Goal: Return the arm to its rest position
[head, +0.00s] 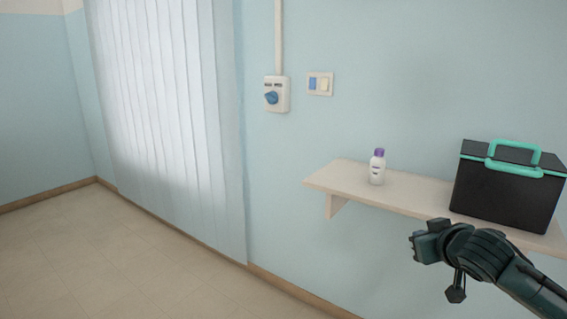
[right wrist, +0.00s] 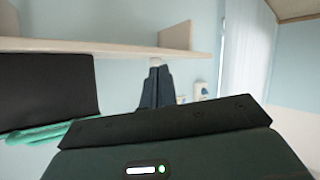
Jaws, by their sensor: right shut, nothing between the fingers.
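My right arm comes in from the lower right of the head view. Its dark gripper (head: 418,245) is in front of the wall shelf, below and left of the black box. In the right wrist view, which looks upside down, the two dark fingers (right wrist: 156,88) are together with nothing between them. My left gripper is in neither view.
A pale shelf (head: 335,176) holds a white bottle with a purple cap (head: 377,168) and a black box with a teal handle (head: 505,187). A switch plate (head: 320,84) and a blue-knobbed control (head: 277,95) are on the wall. The floor (head: 120,265) at left is clear.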

